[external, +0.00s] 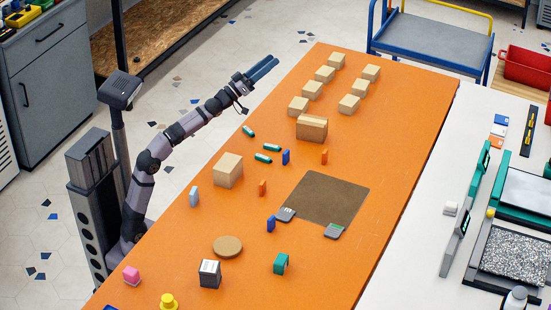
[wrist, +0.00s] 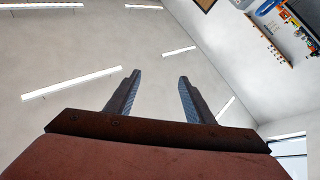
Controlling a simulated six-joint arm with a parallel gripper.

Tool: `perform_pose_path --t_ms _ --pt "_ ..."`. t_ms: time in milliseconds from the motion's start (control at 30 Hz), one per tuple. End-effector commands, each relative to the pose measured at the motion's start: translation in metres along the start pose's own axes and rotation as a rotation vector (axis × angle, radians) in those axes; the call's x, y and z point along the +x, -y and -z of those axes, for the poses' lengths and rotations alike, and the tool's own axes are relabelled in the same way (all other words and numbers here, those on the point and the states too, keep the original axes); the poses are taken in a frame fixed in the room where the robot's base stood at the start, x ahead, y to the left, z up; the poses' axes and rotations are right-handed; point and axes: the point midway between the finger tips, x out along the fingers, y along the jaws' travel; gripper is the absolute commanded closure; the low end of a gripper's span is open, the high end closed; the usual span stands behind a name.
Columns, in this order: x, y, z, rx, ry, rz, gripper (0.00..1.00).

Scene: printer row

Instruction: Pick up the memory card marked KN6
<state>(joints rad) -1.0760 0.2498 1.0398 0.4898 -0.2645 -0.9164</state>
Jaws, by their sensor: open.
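My gripper (external: 262,70) is raised high near the table's far left edge, well away from both cards. In the wrist view my gripper (wrist: 156,85) is open and empty, with the ceiling behind its fingers.
Several cardboard boxes (external: 312,90) stand at the far end. A larger box (external: 228,170), blue and orange blocks, green cylinders (external: 264,158) and a round tan disc (external: 227,246) are scattered on the left half. A white counter (external: 420,215) with equipment runs along the right.

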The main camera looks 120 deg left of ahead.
Motion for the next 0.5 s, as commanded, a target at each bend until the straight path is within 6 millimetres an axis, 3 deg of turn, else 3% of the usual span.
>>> perform_pose_path --t_ms 33,200,500 --pt "0.014 -0.010 0.001 0.002 0.040 0.010 0.52" --pt "0.033 -0.027 -0.034 0.030 0.183 0.047 0.52" --pt "0.039 -0.069 -0.098 0.106 0.464 0.066 0.52"
